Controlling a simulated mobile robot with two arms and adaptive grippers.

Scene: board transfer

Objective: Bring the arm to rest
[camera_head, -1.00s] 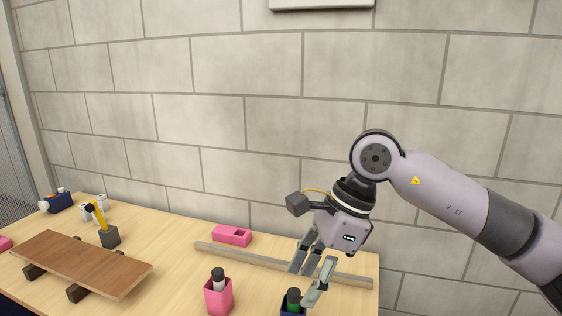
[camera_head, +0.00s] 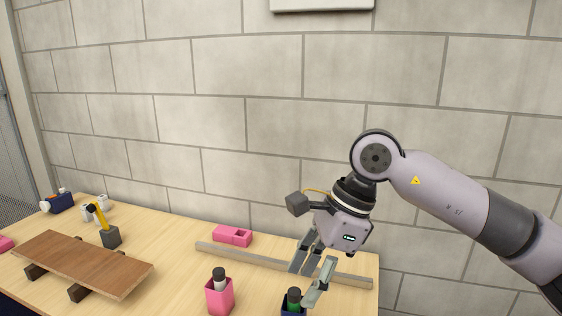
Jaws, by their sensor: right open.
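My right arm comes in from the right, with its elbow bent above the table's right end. My right gripper (camera_head: 311,280) points down over the right end of the table (camera_head: 190,274). Its fingers are apart and nothing shows between them. The fingertips are close to a dark blue holder (camera_head: 290,311) with a green, black-capped bottle (camera_head: 294,299) in it; I cannot tell whether they touch. My left gripper is not in view.
A brown board (camera_head: 85,264) lies on dark supports at the left. A pink holder (camera_head: 219,297) with a bottle stands at the front middle. A long grey strip (camera_head: 240,256) and a pink block (camera_head: 232,235) lie behind. Small items stand at the far left. A block wall (camera_head: 300,80) rises behind.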

